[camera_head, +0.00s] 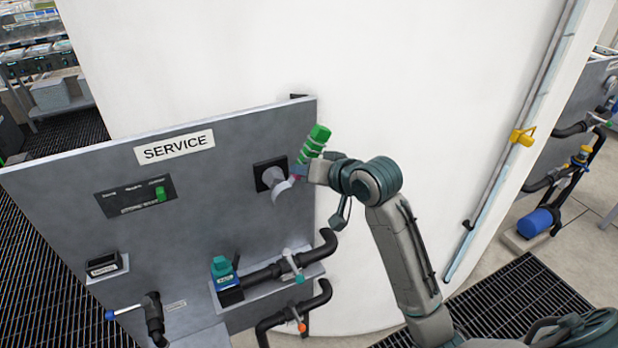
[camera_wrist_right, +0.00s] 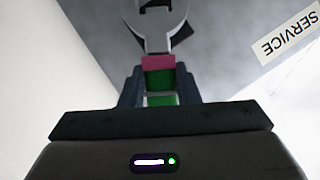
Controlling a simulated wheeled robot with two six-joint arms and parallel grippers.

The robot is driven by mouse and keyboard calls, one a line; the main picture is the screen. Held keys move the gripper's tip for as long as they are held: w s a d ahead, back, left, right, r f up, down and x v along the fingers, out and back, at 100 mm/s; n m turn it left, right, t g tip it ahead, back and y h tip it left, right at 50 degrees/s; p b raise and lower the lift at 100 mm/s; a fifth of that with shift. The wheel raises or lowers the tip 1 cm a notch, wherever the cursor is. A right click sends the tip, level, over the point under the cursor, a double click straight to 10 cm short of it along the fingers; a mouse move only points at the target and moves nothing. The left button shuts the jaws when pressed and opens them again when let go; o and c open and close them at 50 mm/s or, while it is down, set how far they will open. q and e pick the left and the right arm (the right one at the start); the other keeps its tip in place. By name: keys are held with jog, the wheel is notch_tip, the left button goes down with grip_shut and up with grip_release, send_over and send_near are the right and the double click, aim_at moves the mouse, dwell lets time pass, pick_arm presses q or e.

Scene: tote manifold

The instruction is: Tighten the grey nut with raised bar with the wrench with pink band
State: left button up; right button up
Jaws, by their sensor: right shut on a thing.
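The wrench has a green handle (camera_head: 315,143), a pink band (camera_wrist_right: 158,62) and a pale grey open-ended head (camera_wrist_right: 155,40). My right gripper (camera_wrist_right: 158,88) is shut on the green handle just behind the pink band; in the head view it comes in from the right (camera_head: 305,173). The grey nut (camera_head: 270,176) sits on a dark square plate (camera_head: 261,165) on the panel. The wrench head overlaps the nut's lower right side in the head view. I cannot tell whether the jaws are around the nut or only beside it. Its raised bar is not clear. My left gripper is out of view.
The grey SERVICE panel (camera_head: 215,165) holds a switch plate (camera_head: 135,198) on the left. Below the nut, dark pipes (camera_head: 262,276) with valve handles and a teal-topped item (camera_head: 222,267) stick out. A white curved wall (camera_head: 400,90) stands behind. The space above the right arm is clear.

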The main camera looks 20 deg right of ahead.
jog(key=shift+m+y, duration=0.4)
jog(key=shift+m, duration=0.1)
jog(key=w, duration=0.4)
jog(key=w+d+f, duration=0.1)
jog(key=w, duration=0.2)
jog(key=shift+d+f+m+t+y+b, duration=1.65)
jog(key=shift+f+m+y+b, duration=0.85)
jog(key=shift+f+m+b, duration=2.4)
jog(key=s+r+n, duration=0.1)
jog(key=s+r, duration=0.1)
jog(key=s, duration=0.5)
jog(key=shift+p, duration=0.4)
jog(key=shift+d, duration=0.1)
